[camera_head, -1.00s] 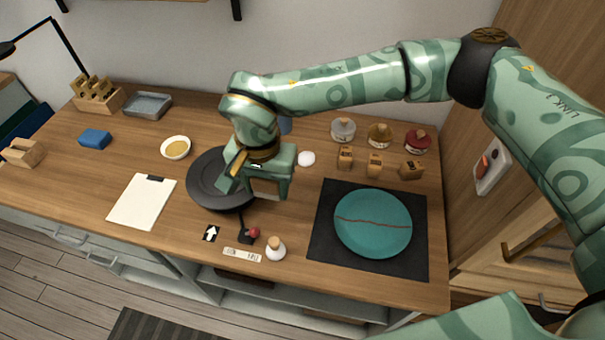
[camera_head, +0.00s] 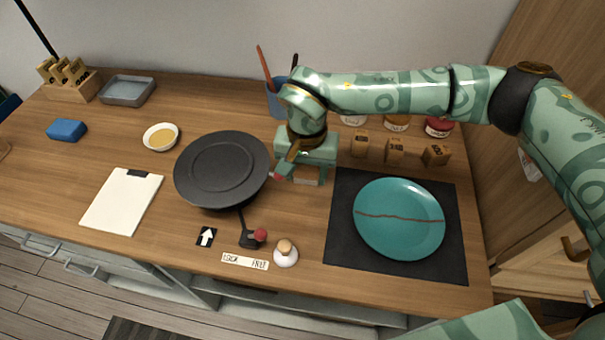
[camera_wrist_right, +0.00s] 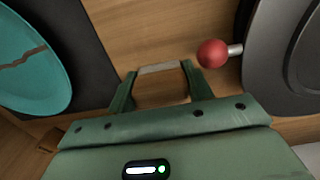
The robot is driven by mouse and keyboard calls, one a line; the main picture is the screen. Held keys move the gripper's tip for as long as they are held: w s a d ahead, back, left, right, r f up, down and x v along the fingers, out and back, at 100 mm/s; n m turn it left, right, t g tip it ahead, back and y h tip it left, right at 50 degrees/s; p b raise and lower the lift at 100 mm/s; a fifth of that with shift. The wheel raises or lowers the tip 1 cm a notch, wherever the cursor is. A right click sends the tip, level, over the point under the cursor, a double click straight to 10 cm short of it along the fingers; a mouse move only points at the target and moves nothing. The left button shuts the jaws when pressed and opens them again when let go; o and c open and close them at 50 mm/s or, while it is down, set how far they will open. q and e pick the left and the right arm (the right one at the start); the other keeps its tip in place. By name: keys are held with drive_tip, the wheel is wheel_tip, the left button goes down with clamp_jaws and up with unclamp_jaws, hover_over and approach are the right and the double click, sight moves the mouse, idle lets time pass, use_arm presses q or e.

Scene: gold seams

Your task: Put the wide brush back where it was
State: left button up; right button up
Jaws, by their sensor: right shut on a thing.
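My right gripper (camera_head: 307,178) hangs over the table between the black round turntable (camera_head: 220,168) and the dark mat (camera_head: 345,225). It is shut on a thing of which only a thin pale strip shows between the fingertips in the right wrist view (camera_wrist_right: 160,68). I take this to be the wide brush, but its shape is mostly hidden. A blue cup (camera_head: 274,104) stands behind the gripper, partly hidden by my arm. A red-handled stick (camera_head: 264,66) and a dark one stand in it. My left gripper is not in view.
A teal plate (camera_head: 400,235) with a brown seam lies on the mat. Small wooden blocks (camera_head: 395,150) and jars stand behind it. A red knob (camera_wrist_right: 212,53) juts from the turntable near the gripper. A clipboard (camera_head: 120,205) lies left.

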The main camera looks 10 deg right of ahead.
drive_tip(key=shift+w+d+r, duration=0.1)
drive_tip(key=shift+d, duration=0.3)
drive_tip(key=o, duration=0.6)
drive_tip(key=shift+o, duration=1.4)
drive_tip(key=shift+a, duration=0.2)
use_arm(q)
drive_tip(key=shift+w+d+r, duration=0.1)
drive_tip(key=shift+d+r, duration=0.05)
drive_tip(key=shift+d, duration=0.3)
use_arm(e)
drive_tip(key=shift+d, duration=0.1)
wheel_tip(320, 180, up, 12)
drive_tip(key=p, duration=0.2)
drive_tip(key=shift+p, duration=0.35)
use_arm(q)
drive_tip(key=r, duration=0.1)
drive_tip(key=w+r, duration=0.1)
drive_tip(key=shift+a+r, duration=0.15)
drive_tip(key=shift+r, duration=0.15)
